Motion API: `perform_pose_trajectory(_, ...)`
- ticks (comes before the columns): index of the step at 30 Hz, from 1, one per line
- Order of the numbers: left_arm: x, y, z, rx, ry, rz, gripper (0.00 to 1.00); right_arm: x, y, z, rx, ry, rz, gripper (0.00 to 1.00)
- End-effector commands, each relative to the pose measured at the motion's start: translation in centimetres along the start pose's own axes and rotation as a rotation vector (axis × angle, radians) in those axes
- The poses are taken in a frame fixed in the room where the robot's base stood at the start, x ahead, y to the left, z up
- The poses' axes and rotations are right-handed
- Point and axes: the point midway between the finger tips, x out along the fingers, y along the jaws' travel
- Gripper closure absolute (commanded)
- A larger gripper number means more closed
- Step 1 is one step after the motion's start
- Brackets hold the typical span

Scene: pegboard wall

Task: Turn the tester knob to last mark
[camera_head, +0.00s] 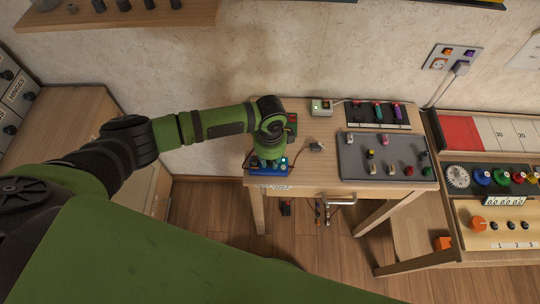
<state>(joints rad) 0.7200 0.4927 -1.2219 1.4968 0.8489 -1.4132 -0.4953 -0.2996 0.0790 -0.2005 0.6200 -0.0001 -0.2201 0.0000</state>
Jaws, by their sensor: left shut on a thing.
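The tester (256,171) appears to be the small blue device at the front left of the wooden table, with small lit spots on top. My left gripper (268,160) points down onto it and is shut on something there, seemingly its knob. The wrist and fingers cover the knob, so its angle and the marks around it are hidden. My right gripper is out of view.
A grey mat (360,172) with small parts lies to the right on the table. A dark tray (378,116) with coloured tools and a white box (321,107) are behind. A side bench (490,208) with coloured knobs stands far right.

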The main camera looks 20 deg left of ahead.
Motion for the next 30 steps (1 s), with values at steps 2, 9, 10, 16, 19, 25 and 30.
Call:
perform_pose_trajectory(2, -0.09, 0.04, 0.00, 0.073, 0.000, 0.001, 1.00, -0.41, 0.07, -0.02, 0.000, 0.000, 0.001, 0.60)
perform_pose_trajectory(9, -0.03, 0.03, -0.01, 0.295, 0.000, 0.000, 1.00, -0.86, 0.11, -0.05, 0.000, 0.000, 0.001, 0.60)
perform_pose_trajectory(10, -0.03, 0.03, -0.01, 0.321, 0.000, 0.001, 1.00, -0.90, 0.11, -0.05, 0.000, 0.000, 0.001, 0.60)
perform_pose_trajectory(16, 0.03, 0.03, 0.01, 0.472, 0.000, 0.001, 1.00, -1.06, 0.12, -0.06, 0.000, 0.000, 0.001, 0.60)
perform_pose_trajectory(19, 0.04, 0.01, 0.01, 0.531, 0.000, 0.000, 1.00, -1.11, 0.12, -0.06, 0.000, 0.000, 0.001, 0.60)
perform_pose_trajectory(25, 0.04, 0.00, 0.00, 0.612, 0.000, 0.000, 1.00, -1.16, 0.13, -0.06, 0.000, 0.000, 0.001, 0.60)
perform_pose_trajectory(30, 0.04, -0.01, 0.00, 0.645, 0.000, 0.000, 1.00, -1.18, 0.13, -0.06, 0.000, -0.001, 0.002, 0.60)
